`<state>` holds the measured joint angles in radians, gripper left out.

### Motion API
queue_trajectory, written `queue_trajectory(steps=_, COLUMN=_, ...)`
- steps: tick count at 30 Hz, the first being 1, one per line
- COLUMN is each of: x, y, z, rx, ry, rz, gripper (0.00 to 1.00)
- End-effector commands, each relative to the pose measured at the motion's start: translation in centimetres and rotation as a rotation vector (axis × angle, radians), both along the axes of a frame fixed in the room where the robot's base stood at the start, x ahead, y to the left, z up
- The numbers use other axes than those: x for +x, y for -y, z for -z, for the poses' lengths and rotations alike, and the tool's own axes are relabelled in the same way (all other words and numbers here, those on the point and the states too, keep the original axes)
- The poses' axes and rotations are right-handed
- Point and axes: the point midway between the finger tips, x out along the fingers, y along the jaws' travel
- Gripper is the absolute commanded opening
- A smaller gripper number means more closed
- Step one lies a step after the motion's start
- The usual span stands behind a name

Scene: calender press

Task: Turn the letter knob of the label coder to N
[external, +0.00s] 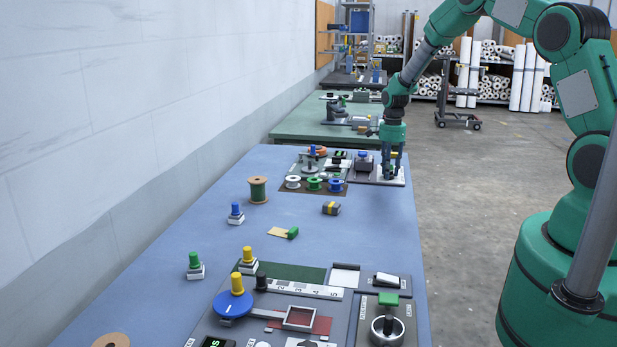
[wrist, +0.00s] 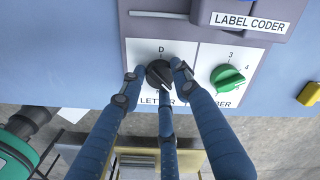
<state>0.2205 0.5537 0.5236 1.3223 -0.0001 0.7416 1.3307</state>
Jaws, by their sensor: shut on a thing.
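The label coder (wrist: 205,28) is a grey unit with its name on a white label; in the wrist view it lies across the top. Its black letter knob (wrist: 158,73) sits on a white plate with a D printed above it and "LETTER" partly hidden below. My gripper (wrist: 156,76) is shut on the letter knob, with blue fingers at its left and right sides and one below. The fingers hide other letters around the dial, and I cannot clearly read the pointer. In the external view my gripper (external: 392,172) is down at the far right of the blue table.
A green number knob (wrist: 228,77) is close to the right of my fingers. A yellow and black block (wrist: 309,94) lies further right. In the external view, several spools (external: 314,184) stand left of my gripper. The middle of the blue table (external: 350,235) is mostly clear.

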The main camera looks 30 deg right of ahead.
Motion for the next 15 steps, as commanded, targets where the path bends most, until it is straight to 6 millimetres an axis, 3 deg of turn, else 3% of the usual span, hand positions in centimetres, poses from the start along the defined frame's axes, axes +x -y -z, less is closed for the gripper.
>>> queue_trajectory(steps=15, x=0.01, y=0.01, z=-0.04, rx=0.0, ry=0.0, rz=0.472, gripper=0.05)
